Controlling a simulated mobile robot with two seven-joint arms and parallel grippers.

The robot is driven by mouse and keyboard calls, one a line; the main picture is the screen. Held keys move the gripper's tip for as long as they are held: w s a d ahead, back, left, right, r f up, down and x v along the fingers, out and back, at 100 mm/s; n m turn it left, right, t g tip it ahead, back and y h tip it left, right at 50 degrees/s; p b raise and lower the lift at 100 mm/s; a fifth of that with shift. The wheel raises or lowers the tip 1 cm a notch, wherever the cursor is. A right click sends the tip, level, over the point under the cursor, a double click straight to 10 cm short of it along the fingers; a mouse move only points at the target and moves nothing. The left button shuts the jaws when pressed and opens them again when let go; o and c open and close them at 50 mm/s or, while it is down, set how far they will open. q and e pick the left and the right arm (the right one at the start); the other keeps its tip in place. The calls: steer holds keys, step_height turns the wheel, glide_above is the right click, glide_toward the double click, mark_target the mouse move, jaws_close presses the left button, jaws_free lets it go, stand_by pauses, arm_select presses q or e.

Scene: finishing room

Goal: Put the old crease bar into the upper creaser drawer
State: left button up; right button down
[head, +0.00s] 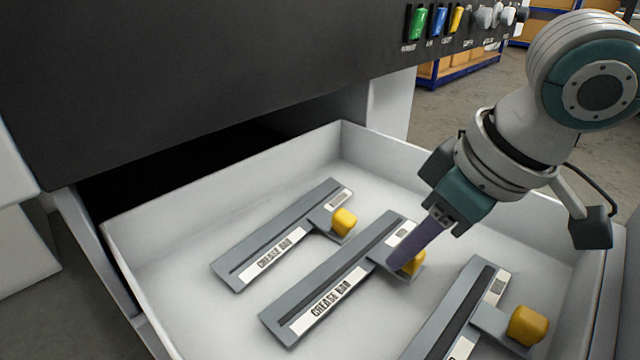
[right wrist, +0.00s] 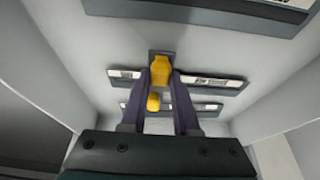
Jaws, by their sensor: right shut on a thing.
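An open pale grey drawer (head: 180,316) holds three grey crease bars with white labels and yellow knobs. My right gripper (head: 408,258) reaches down into it and is shut on the yellow knob of the middle crease bar (head: 345,274). In the right wrist view its two purple fingers (right wrist: 165,78) stand on either side of that yellow knob (right wrist: 160,68). The middle bar lies flat, on or very close to the drawer floor. The far crease bar (head: 262,236) and near crease bar (head: 440,325) lie roughly parallel to it. No visible mark tells which is old. My left gripper is out of view.
The black machine front (head: 200,80) overhangs the drawer's back, with coloured buttons (head: 437,20) at its upper right. Drawer walls rise on the sides. Bare drawer floor lies between the bars. Shelving (head: 460,62) stands far behind.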

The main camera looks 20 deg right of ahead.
steer(key=shift+d+r, duration=0.1)
steer(key=c, duration=1.1)
jaws_free()
steer(key=o, duration=0.4)
steer(key=shift+o, duration=0.2)
steer(key=shift+r, duration=0.1)
steer(key=p+v, duration=0.6)
steer(key=v, duration=0.5)
steer(key=shift+s+r, duration=0.2)
steer(key=shift+r, duration=0.2)
